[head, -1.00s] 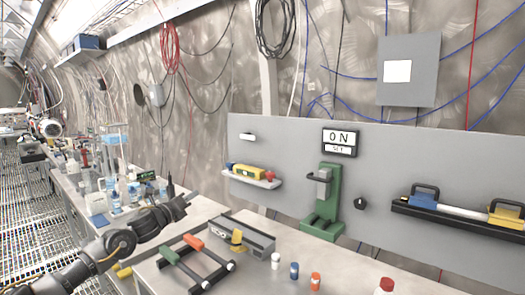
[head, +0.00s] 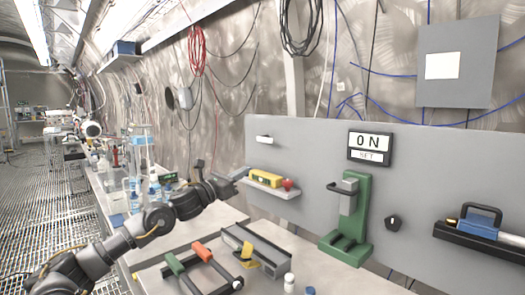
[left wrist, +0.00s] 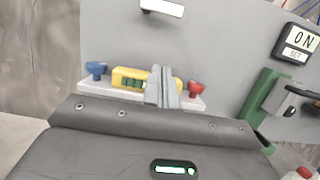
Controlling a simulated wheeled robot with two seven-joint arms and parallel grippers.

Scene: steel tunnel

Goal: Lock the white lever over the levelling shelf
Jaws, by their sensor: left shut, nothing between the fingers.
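The white lever (head: 265,139) lies level on the grey panel above the levelling shelf; it also shows at the top of the left wrist view (left wrist: 162,7). The levelling shelf (head: 288,193) carries a yellow level (head: 266,178) and a red knob (head: 288,184). In the left wrist view a blue knob (left wrist: 96,69) stands at the shelf's left end. My left gripper (head: 242,173) is shut and empty, in front of the shelf and below the lever. Its fingers (left wrist: 163,85) cover part of the yellow level. I cannot tell whether they touch anything. My right gripper is out of view.
A green press-like stand (head: 350,215) is right of the shelf, below an ON/SET display (head: 369,147). A frame with red and green grips (head: 202,272) lies on the bench below.

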